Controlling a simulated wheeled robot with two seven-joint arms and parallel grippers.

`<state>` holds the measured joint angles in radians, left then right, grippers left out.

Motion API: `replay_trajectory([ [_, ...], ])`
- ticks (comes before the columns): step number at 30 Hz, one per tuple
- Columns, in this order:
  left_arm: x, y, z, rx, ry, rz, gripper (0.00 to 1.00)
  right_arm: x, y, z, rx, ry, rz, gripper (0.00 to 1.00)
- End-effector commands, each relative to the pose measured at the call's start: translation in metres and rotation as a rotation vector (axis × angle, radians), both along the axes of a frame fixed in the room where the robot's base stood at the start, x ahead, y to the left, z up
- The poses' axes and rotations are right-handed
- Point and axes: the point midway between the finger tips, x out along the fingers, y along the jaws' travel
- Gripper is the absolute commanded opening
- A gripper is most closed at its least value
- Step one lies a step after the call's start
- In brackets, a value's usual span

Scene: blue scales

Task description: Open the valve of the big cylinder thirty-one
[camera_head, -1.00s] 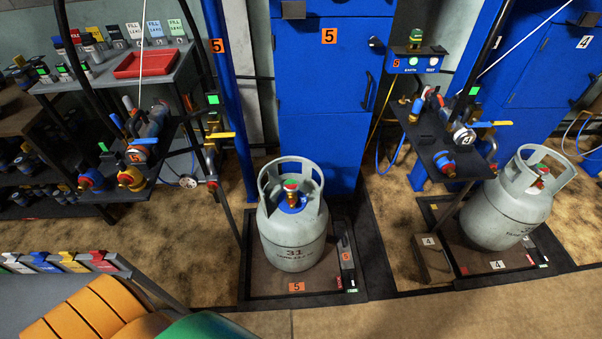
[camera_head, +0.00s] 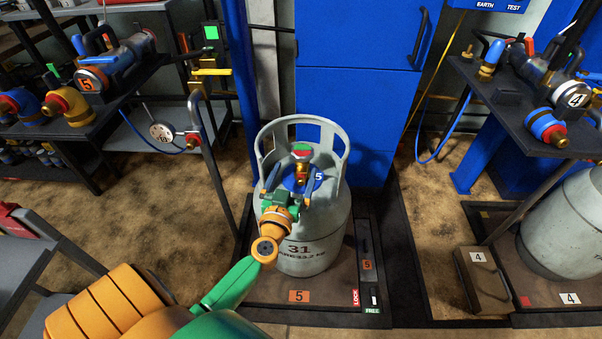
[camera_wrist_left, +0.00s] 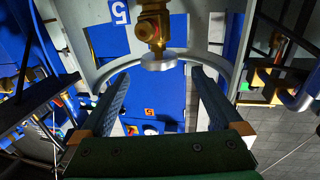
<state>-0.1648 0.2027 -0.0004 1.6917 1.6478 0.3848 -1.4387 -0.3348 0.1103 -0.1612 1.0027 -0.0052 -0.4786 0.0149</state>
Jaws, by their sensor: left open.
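The big grey cylinder marked 31 (camera_head: 300,252) stands upright on the scale platform 5 (camera_head: 262,290). Its brass valve with a red and green top (camera_head: 302,150) is inside the open collar. My left gripper (camera_head: 291,176) reaches in from the front, over the near side of the cylinder, its open fingers pointing at the valve. In the left wrist view, the brass valve (camera_wrist_left: 153,22) and its round greyish knob (camera_wrist_left: 158,59) appear just beyond and between the open fingertips (camera_wrist_left: 160,74). Nothing is held. I cannot tell whether a finger touches the valve. My right gripper is out of view.
The grey collar (camera_head: 340,170) surrounds the valve. A shelf with hose fittings (camera_head: 100,85) stands left, and a stand with a yellow lever (camera_head: 211,72) rises close by. A blue cabinet (camera_head: 345,110) is behind.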

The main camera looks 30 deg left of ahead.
Motion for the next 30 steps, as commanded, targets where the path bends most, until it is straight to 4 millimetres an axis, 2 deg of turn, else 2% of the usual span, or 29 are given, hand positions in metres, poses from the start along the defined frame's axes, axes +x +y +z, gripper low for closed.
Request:
replay_trajectory([
  [6, 0.041, 0.015, 0.001, 0.0, -0.002, -0.002, 1.0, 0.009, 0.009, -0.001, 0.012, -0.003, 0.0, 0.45],
  [9, 0.054, 0.019, 0.001, 0.0, 0.0, -0.002, 1.0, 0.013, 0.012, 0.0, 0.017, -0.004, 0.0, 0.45],
  [18, 0.06, 0.021, 0.002, 0.0, 0.003, -0.004, 1.0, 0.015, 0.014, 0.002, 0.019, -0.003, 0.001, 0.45],
  [24, 0.059, 0.021, 0.002, 0.0, 0.003, -0.004, 0.46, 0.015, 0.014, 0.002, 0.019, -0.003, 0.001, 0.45],
  [27, 0.059, 0.021, 0.002, 0.0, 0.003, -0.004, 0.23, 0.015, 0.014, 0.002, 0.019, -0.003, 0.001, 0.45],
  [30, 0.059, 0.021, 0.002, -0.001, 0.004, 0.0, 0.23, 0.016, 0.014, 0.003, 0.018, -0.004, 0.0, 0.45],
])
